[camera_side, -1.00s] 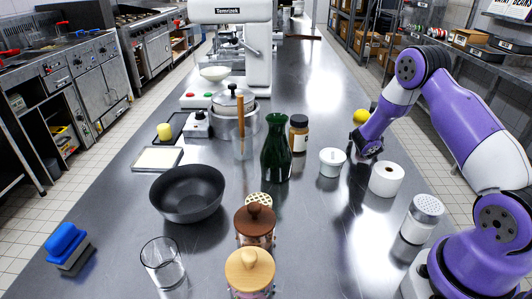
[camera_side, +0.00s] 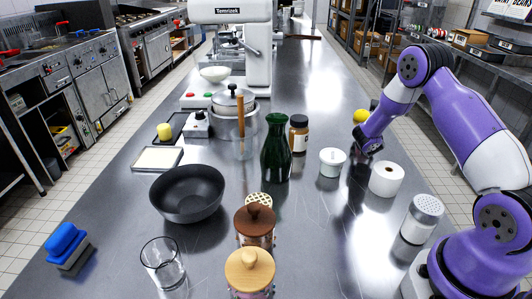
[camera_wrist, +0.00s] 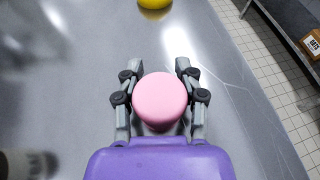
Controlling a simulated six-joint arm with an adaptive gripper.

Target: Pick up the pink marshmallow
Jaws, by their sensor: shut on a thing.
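The pink marshmallow (camera_wrist: 160,100) is a round, smooth pink piece between the two grey fingers of my gripper (camera_wrist: 160,72) in the wrist view. The fingers are shut on its left and right sides. In the side view my gripper (camera_side: 368,150) is low over the right part of the steel table, between a white tub and a yellow ball. The marshmallow cannot be made out there. The exact height above the table cannot be told.
A yellow ball (camera_side: 361,116) is just beyond my gripper and shows in the wrist view (camera_wrist: 155,3). A white tub (camera_side: 332,162) and white roll (camera_side: 386,179) stand close by. A green bottle (camera_side: 276,148) and brown jar (camera_side: 299,133) stand to the left.

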